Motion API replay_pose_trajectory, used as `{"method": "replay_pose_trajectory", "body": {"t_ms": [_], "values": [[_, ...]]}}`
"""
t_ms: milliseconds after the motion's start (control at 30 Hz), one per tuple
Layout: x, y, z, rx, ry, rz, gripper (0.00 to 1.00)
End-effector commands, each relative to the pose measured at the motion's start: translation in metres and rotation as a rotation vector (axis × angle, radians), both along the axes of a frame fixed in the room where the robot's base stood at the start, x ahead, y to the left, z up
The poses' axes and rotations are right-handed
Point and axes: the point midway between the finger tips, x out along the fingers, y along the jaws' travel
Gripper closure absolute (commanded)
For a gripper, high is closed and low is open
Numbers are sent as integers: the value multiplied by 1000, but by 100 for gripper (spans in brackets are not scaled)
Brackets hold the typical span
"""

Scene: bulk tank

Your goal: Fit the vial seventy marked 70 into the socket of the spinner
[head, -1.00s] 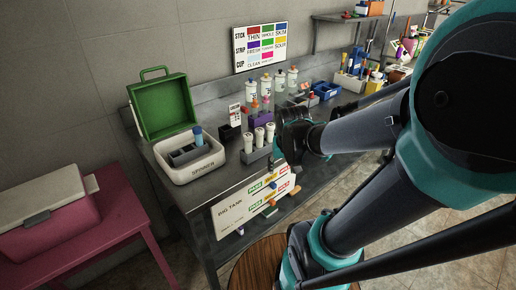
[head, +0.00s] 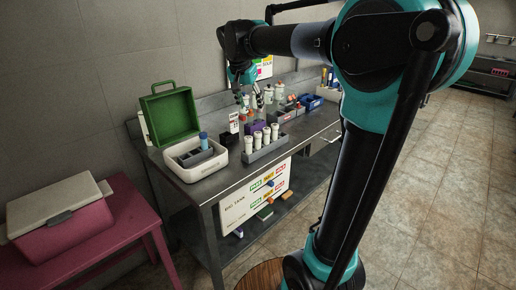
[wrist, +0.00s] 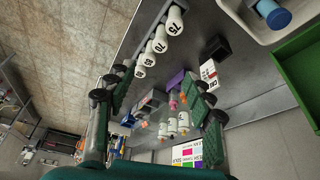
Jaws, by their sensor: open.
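Several white-capped vials stand in a grey rack (head: 268,149) on the steel bench. In the wrist view the vial that seems marked 70 (wrist: 160,46) is second from the spinner end, beside one marked 75 (wrist: 172,25). The same vial is in the head view (head: 257,139). The spinner (head: 186,176) is a white box with a raised green lid (head: 170,117), left of the rack. A blue-capped vial (head: 204,140) stands in its dark insert; the socket is not clearly visible. My gripper (head: 250,97) is open and empty, above the bench behind the rack.
Bottles (wrist: 172,128), a purple block (wrist: 174,80) and a white card holder (head: 233,122) stand behind the rack. Blue bins (head: 310,102) are farther right. A pink table with a cooler (head: 60,208) is at the left. A board (head: 255,196) hangs below the bench edge.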

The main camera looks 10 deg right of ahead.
Motion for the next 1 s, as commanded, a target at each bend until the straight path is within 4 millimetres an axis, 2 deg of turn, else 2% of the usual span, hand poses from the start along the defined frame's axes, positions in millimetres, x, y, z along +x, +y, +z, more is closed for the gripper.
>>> {"method": "replay_pose_trajectory", "body": {"t_ms": [500,633,867,1000], "values": [[30,-21,-89,0,0,-1,48],[35,-24,-103,0,0,0,48],[40,-27,-116,0,0,1,48],[47,-32,-135,0,0,0,48]]}}
